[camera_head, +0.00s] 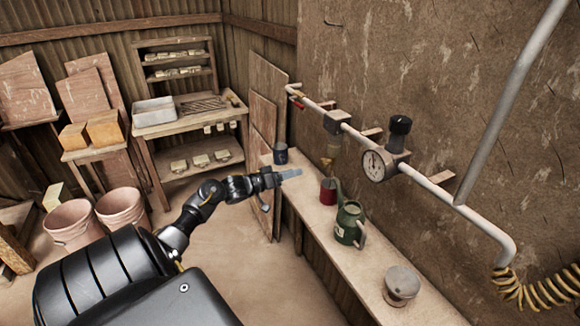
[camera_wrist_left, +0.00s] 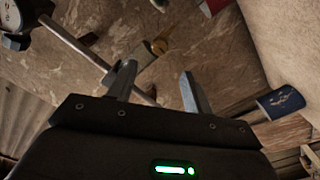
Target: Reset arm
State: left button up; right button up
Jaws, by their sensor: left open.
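My left arm reaches in from the lower left of the head view. My right gripper is in neither view.
A pipe with a gauge (camera_head: 375,165) runs above. Buckets (camera_head: 71,222) stand left on open floor.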

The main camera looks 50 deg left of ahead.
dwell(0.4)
